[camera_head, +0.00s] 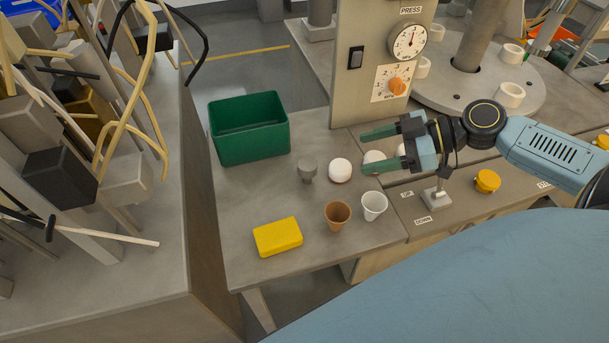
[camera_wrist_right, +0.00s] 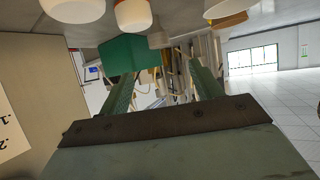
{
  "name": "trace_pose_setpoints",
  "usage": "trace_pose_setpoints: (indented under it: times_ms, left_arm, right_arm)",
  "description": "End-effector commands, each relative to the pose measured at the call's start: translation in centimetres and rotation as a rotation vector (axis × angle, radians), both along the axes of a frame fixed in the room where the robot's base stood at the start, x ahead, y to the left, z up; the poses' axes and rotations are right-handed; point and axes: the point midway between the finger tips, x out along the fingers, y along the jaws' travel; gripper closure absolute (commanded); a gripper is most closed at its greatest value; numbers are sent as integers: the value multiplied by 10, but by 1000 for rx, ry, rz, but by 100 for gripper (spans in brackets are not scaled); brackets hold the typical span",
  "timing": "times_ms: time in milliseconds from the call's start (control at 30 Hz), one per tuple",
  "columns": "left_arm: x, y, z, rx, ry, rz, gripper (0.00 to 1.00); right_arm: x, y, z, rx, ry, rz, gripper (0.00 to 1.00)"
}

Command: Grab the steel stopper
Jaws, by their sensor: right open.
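The steel stopper (camera_head: 307,171), a small grey piece with a round wide top and a narrower lower part, stands on the grey bench in the head view, between the green bin and a white bulb. My right gripper (camera_head: 363,151) is open with nothing between its fingers. It is to the right of the stopper, above the bench and apart from it, with its fingers pointing left. My left gripper is not in view.
A green bin (camera_head: 249,146) stands behind left. White bulbs (camera_head: 340,169) sit right of the stopper, partly behind my fingers. A brown cup (camera_head: 338,215), a white cup (camera_head: 374,205) and a yellow block (camera_head: 278,237) are in front. A panel (camera_head: 352,92) with a dial rises behind.

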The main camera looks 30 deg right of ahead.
Motion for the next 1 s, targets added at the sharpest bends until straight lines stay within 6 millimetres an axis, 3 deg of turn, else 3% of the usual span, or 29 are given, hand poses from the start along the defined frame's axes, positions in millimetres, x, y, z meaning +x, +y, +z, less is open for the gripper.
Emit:
trace_pose_setpoints:
  times_ms: [500,1000]
  left_arm:
    - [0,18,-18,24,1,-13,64]
    - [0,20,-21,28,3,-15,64]
  right_arm:
    - [35,45,-26,1,-3,-1,35]
    - [49,64,-38,2,-3,-5,35]
